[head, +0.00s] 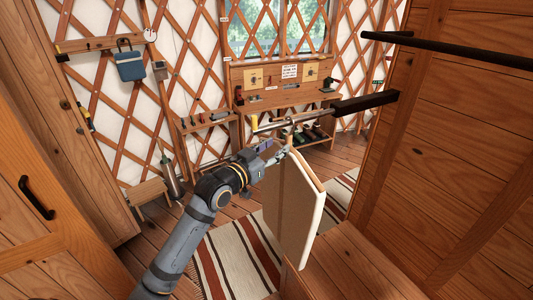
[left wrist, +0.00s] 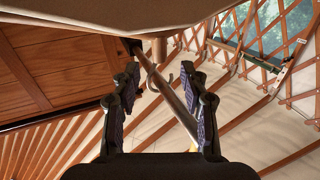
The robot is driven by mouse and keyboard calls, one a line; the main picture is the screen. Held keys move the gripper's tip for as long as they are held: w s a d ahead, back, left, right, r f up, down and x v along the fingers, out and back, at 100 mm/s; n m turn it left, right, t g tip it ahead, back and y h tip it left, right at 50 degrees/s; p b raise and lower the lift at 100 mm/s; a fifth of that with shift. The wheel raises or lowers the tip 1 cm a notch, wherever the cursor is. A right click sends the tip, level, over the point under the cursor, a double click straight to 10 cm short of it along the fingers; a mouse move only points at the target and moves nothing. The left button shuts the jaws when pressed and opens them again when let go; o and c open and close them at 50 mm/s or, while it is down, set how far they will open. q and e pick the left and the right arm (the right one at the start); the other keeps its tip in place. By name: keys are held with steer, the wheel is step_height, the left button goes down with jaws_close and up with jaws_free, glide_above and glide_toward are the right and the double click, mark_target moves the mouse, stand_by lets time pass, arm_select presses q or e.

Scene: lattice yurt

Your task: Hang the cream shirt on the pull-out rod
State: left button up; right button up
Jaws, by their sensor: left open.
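The cream shirt (head: 297,205) hangs upright on a wooden hanger below the pull-out rod (head: 318,117). The rod is metal, with a yellow tip and a black sleeve at the wooden wardrobe side. In the left wrist view the shirt (left wrist: 130,18) spans the top edge, and the rod (left wrist: 172,100) runs between my fingers. The metal hanger hook (left wrist: 187,80) is at the rod and appears to curve around it; contact is hard to tell. My left gripper (head: 283,150) is open beside the hook, with its fingers (left wrist: 160,85) apart. My right gripper is out of view.
The wooden wardrobe side (head: 450,150) with a black bar (head: 450,50) stands at right. A wooden cabinet door (head: 40,200) is at left. A workbench (head: 290,98) stands behind the rod. A striped rug (head: 240,265) lies on the floor below.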

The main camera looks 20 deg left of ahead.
arm_select(q)
steer(key=v, duration=0.5)
